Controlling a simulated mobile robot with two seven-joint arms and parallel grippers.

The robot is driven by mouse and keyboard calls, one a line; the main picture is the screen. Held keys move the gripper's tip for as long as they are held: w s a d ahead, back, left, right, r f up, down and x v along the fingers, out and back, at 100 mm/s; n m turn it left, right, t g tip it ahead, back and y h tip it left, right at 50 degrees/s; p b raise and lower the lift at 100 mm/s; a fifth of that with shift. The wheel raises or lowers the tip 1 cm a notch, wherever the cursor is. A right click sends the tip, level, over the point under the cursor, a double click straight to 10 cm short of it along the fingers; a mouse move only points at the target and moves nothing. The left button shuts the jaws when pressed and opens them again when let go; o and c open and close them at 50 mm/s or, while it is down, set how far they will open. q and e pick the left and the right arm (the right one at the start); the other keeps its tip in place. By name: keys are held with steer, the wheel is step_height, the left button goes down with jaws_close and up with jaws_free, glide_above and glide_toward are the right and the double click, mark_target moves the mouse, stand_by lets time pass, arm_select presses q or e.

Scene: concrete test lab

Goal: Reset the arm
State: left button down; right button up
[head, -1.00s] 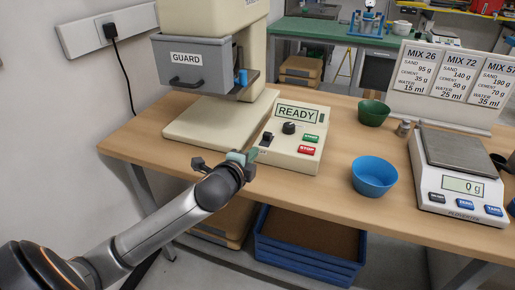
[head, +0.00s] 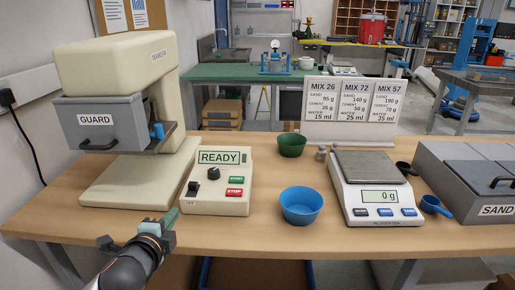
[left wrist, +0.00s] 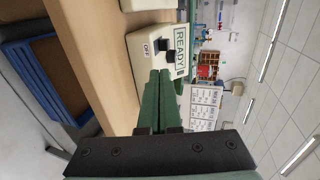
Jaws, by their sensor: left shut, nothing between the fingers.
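My left gripper (head: 171,217) is at the front edge of the wooden table, just in front of the control box (head: 219,182). Its green fingers (left wrist: 160,98) are closed together with nothing between them, and they point toward the box in the left wrist view. The control box shows READY, a black knob, a black switch, a green START and a red STOP button. In the left wrist view the switch on the box (left wrist: 147,62) stands by the word OFF. I cannot tell whether the fingertips touch the box. My right gripper is not in view.
The cream machine with its grey guard (head: 115,121) stands at the left. A blue bowl (head: 301,205), a green bowl (head: 291,145), a scale (head: 372,188) reading 0 g, a mix card stand (head: 349,112) and a grey sand bin (head: 478,185) occupy the right. Front table space is clear.

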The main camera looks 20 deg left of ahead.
arm_select(q)
steer(key=s+d+f+n+g+h+p, duration=0.2)
steer(key=s+d+f+n, duration=0.4)
steer(key=f, duration=0.6)
steer(key=s+d+f+n+g+h+p, duration=0.3)
steer(key=s+d+f+n, duration=0.4)
steer(key=s+d+f, duration=0.3)
steer(key=s+f, duration=0.2)
steer(key=s, duration=0.1)
steer(key=shift+s+f+h, duration=0.15)
steer(key=shift+f+h, duration=0.15)
steer(key=shift+f, duration=0.05)
steer(key=shift+p, duration=0.3)
